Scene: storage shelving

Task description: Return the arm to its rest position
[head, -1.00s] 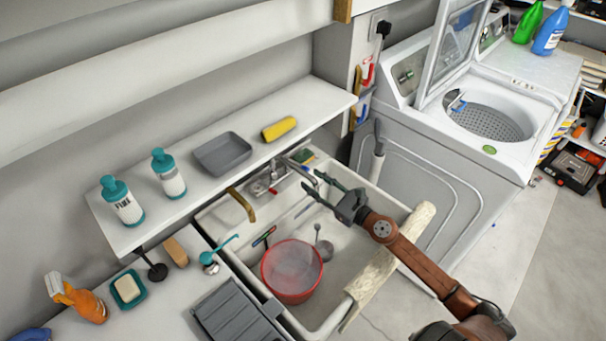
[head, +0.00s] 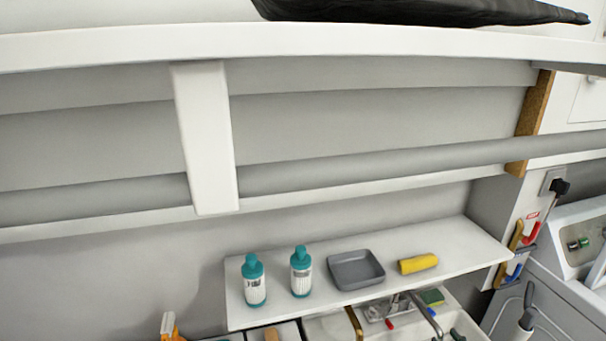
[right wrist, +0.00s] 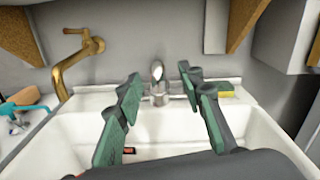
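My right gripper (right wrist: 158,95) shows in the right wrist view with its two green-padded fingers spread apart and nothing between them. It is over the white sink (right wrist: 258,128), facing the silver tap (right wrist: 158,88) at the sink's back edge. In the head view neither of my grippers shows at this moment. My left gripper is in no frame.
A white shelf (head: 450,257) holds two teal-capped bottles (head: 254,282) (head: 300,272), a grey tray (head: 356,269) and a yellow roll (head: 417,264). A higher shelf (head: 330,40) and rail span the wall. A brass tap (right wrist: 75,62) stands left of the silver one.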

